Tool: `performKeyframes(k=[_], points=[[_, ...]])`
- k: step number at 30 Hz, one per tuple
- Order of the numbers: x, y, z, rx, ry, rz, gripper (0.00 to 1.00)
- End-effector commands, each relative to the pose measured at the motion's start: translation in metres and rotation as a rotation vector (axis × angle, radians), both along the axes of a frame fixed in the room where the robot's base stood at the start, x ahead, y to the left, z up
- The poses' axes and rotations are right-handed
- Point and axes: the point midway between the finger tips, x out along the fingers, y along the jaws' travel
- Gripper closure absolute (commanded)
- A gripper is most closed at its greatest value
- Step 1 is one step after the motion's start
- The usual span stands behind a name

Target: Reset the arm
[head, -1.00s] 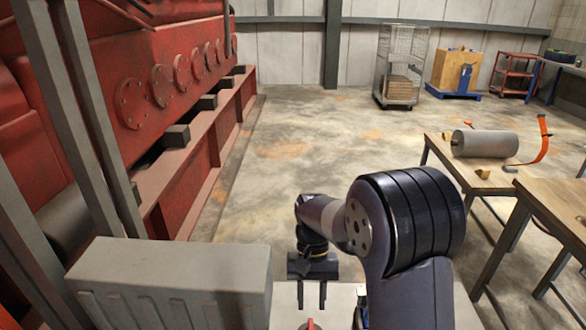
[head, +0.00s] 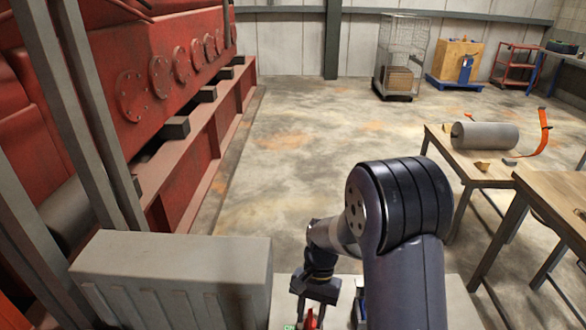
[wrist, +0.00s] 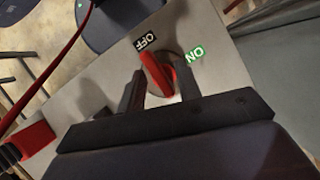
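My gripper (head: 310,308) points down at the low grey top in front of me in the head view. In the wrist view, my gripper (wrist: 160,76) has its two dark fingers apart. A red switch handle (wrist: 154,72) shows between them, its far end by the black OFF label (wrist: 146,42). The green ON label (wrist: 196,54) lies to the right of the handle. The red handle also shows at the bottom of the head view (head: 311,320). I cannot tell whether either finger touches it.
A grey ribbed box (head: 172,270) stands left of my arm. The red engine (head: 150,70) runs along the left. Wooden tables (head: 470,170) with a grey cylinder (head: 484,135) stand at the right. The floor (head: 300,150) between is clear. A red cable (wrist: 55,68) crosses the wrist view's left.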

Motion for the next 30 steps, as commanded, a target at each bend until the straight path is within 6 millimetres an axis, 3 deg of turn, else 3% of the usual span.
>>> performKeyframes(k=[10, 30], points=[[0.0000, -0.0006, 0.0002, -0.001, 0.000, -0.279, 0.67], [-0.0052, -0.0010, 0.0002, -0.007, -0.012, -0.276, 0.67]])
